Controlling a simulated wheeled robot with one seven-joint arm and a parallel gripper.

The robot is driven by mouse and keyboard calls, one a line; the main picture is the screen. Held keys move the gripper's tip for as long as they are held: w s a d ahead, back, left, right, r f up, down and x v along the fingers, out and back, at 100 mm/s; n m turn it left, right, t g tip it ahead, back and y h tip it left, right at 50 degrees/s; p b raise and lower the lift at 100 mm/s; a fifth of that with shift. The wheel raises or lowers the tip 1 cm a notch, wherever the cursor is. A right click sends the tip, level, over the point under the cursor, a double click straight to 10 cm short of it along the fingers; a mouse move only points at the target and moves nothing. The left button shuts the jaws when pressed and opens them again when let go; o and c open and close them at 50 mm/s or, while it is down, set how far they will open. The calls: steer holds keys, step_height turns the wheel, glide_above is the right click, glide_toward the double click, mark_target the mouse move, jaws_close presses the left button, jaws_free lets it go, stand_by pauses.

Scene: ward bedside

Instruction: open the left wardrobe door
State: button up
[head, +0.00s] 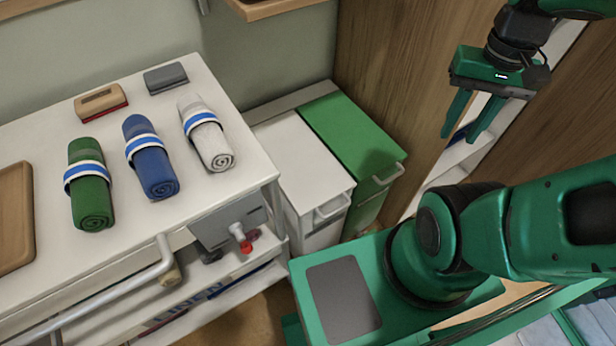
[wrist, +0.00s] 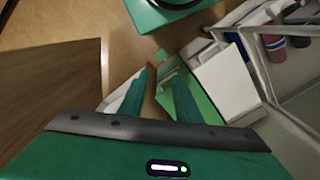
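Wooden wardrobe panels fill the upper right of the head view: a left panel (head: 385,60) behind the bins and a right panel (head: 562,140). Between them is a gap with a pale interior and a white shelf (head: 462,158). I cannot tell for sure which panel is the left door, and no handle is visible. My gripper (head: 461,137) points down in front of this gap, its fingers apart and empty. In the wrist view my gripper (wrist: 163,76) also shows spread fingers with nothing between them. A wooden panel (wrist: 50,85) stands at the left there, apart from the fingers.
A white bin (head: 300,165) and a green bin (head: 350,130) stand left of the wardrobe. A white cart (head: 130,65) at the left carries rolled green, blue and white towels. Some brown floor (wrist: 75,22) is clear in the wrist view.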

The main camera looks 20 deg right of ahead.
steer(key=shift+d, duration=0.25)
jaws_close()
steer(key=s+d+r+m+t+h, duration=0.1)
steer(key=d+r+h, duration=0.1)
steer(key=d+r, duration=0.5)
steer(key=s+d+r+t+h, duration=0.1)
steer(key=d+r, duration=0.1)
steer(key=d, duration=0.9)
steer(key=s+d+r+g+h, duration=0.1)
steer(key=s+d+r+h, duration=0.4)
steer(key=s+d+r, duration=0.65)
steer(key=s+d+f, duration=0.1)
steer(key=d+f, duration=0.8)
steer(key=d, duration=0.2)
steer(key=shift+s+d+f, duration=0.2)
steer(key=shift+s+d, duration=0.05)
steer(key=shift+s, duration=0.1)
